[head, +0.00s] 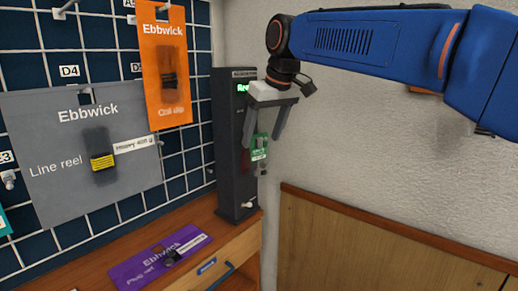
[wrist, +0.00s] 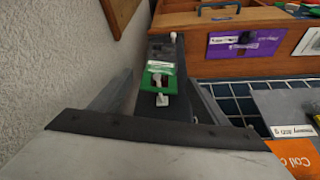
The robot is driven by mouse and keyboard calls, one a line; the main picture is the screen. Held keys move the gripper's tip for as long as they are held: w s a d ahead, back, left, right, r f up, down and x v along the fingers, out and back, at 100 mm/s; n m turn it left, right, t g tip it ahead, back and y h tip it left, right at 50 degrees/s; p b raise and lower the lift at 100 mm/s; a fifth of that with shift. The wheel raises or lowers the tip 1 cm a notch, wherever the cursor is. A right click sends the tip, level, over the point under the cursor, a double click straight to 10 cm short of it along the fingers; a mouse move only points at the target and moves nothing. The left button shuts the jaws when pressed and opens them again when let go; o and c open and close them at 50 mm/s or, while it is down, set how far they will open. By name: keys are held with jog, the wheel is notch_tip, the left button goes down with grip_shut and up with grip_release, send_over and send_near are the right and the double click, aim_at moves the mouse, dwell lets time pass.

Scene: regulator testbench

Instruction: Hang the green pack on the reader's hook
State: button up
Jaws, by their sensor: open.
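The small green pack (head: 260,149) hangs upright at the front of the dark, tall reader (head: 230,150). In the wrist view the green pack (wrist: 158,68) lies against the reader's face (wrist: 182,105). A pale peg-like part (wrist: 162,100), apparently the reader's hook, shows at its near edge; how the pack sits on it is too small to tell. My gripper (head: 262,141) is open, its fingers spread to either side of the pack. The wrist view also shows a finger on each side (wrist: 160,80), with gaps to the pack.
A gridded pegboard (head: 80,72) at left carries a grey Line reel pack (head: 50,150) and an orange Coil clip pack (head: 165,105). A purple pack (head: 135,272) lies on the wooden bench (head: 85,265). The wall stands close at right.

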jog(key=v, duration=0.9)
jog(key=s+d+f+m, duration=0.2)
jog(key=s+d+f, duration=0.25)
jog(key=d, duration=0.45)
jog(key=s+d+f+m+h, duration=0.1)
jog(key=s+d+f, duration=0.5)
jog(key=f, duration=0.4)
jog(key=s+d+f+m+h, duration=0.1)
jog(key=s+d+f+m, duration=0.1)
jog(key=s+d+f, duration=0.4)
jog(key=s+d+f+m+t, duration=0.1)
jog(key=s+d+f+m, duration=0.1)
jog(key=s+d+f, duration=0.4)
jog(key=s+f, duration=0.4)
jog(key=f, duration=0.6)
jog(key=shift+h, duration=0.4)
